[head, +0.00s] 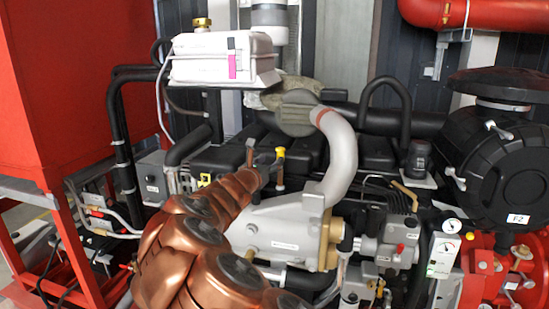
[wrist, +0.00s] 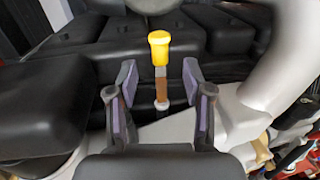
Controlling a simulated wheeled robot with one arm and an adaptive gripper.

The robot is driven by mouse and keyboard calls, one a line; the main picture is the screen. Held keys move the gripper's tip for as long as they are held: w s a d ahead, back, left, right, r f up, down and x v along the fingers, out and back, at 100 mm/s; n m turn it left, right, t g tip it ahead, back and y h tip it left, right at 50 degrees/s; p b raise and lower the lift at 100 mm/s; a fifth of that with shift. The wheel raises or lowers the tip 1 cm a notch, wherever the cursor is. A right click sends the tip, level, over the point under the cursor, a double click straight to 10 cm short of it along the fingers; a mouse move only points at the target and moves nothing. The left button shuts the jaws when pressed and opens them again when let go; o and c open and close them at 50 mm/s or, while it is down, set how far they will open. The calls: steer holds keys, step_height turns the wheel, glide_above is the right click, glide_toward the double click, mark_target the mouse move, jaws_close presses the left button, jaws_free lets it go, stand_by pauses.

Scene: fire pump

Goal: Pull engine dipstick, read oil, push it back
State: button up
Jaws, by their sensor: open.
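The dipstick's yellow handle (head: 280,153) stands upright among the black engine covers, just beyond my gripper in the head view. In the wrist view the yellow handle (wrist: 159,48) is near the top centre, above a thin shaft with a brown part and a pale collar low down. My gripper (head: 265,162) reaches up from the lower left in the head view. In the wrist view my gripper (wrist: 159,72) is open, one finger on each side of the shaft's line, with visible gaps. The handle appears beyond the fingertips. The lower dipstick is hidden in the engine.
A thick grey pipe (head: 338,150) curves down close to the right of the dipstick. A white tank (head: 222,62) with a brass cap stands above and left. Black engine covers (head: 350,150) lie behind. A large black round housing (head: 495,150) is far right, a red cabinet (head: 80,90) left.

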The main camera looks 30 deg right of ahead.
steer(key=shift+v, duration=1.5)
steer(key=s+d+m+g, duration=0.2)
steer(key=s+m+g, duration=0.2)
steer(key=s+m, duration=0.4)
steer(key=s+d+m+g, duration=0.3)
steer(key=s+m, duration=0.2)
steer(key=s, duration=0.5)
steer(key=s+a+f+m+g+y, duration=0.25)
steer(key=s+f+m, duration=0.25)
steer(key=s, duration=0.3)
steer(key=s+a+f+m+y, duration=0.2)
steer(key=s+a+f+y, duration=0.2)
steer(key=a, duration=0.5)
steer(key=s+a+f+m+g+y, duration=0.1)
steer(key=s+a+f+y, duration=0.3)
steer(key=s+a, duration=0.4)
steer(key=s+a+f+m+g+y, duration=0.1)
steer(key=s+a+f+m+y, duration=0.2)
steer(key=a, duration=0.6)
steer(key=s+f+y, duration=0.1)
steer(key=s+f, duration=0.1)
steer(key=s, duration=0.1)
steer(key=shift+s+a+m, duration=0.3)
steer(key=shift+s+a, duration=0.05)
steer(key=shift+s, duration=0.05)
steer(key=shift+w+d+y, duration=0.1)
steer(key=shift+y, duration=0.15)
